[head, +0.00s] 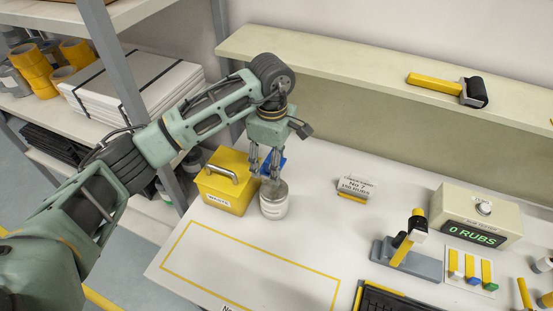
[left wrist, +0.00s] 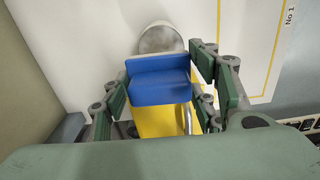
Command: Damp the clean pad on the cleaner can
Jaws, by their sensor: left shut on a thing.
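My left gripper (head: 266,168) is shut on a blue pad (head: 273,160), which also shows between the fingers in the left wrist view (left wrist: 159,85). The cleaner can (head: 274,202) is a short white-grey cylinder with a pale round top. It stands on the table, just below the pad in the head view, and lies beyond the pad in the left wrist view (left wrist: 160,37). I cannot tell whether pad and can touch. The fingers partly hide the pad. My right gripper is not in view.
A yellow lidded box (head: 222,186) with a metal handle stands close left of the can. A yellow-outlined area (head: 245,262) in front is clear. To the right are a counter reading 0 RUBS (head: 474,235), a grey stand (head: 405,262) and small coloured-tip tools. A roller (head: 450,88) lies on the shelf.

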